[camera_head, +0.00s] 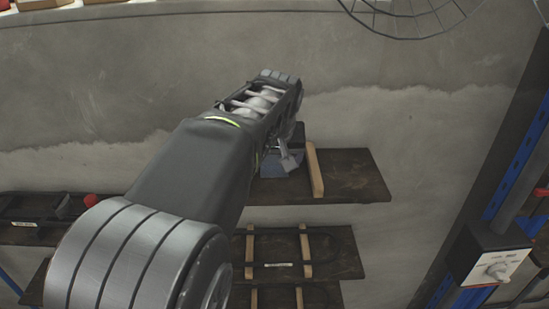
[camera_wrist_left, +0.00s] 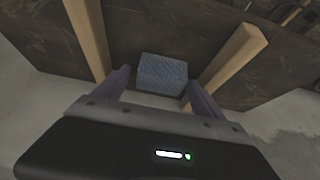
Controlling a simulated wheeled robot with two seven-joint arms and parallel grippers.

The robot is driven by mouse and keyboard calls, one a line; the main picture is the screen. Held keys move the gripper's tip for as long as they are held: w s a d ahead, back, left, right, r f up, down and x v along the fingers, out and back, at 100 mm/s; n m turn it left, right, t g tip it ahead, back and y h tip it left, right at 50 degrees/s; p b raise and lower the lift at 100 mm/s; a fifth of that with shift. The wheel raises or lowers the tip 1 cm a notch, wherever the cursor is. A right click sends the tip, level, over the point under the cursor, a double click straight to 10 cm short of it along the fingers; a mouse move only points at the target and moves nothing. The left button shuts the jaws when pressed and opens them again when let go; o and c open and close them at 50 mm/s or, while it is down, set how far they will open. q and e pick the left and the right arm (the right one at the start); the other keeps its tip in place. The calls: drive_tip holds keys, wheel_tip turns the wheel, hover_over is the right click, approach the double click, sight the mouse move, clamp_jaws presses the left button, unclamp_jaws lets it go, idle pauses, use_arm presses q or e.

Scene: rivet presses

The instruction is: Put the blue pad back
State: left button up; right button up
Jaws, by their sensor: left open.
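The blue pad (camera_wrist_left: 162,73) has a textured top and sits at the dark wooden shelf (camera_wrist_left: 50,60), between two light wooden strips. In the head view a bluish part of the pad (camera_head: 271,165) shows beside the gripper, with the rest hidden by my arm. My left gripper (camera_head: 289,162) is over the upper shelf (camera_head: 352,177). In the left wrist view its fingers are open, one on each side of the pad, and I cannot tell whether they touch it. My right gripper is not in view.
Light wooden strips (camera_head: 314,170) run across the shelf on both sides of the pad. A lower shelf (camera_head: 335,252) with similar strips is beneath. A grey wall stands behind. A control box with a knob (camera_head: 492,268) and a blue post (camera_head: 519,160) are at the right.

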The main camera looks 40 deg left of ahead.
use_arm(q)
drive_tip(key=b+v, duration=0.1)
drive_tip(key=v, duration=1.1)
idle(1.5)
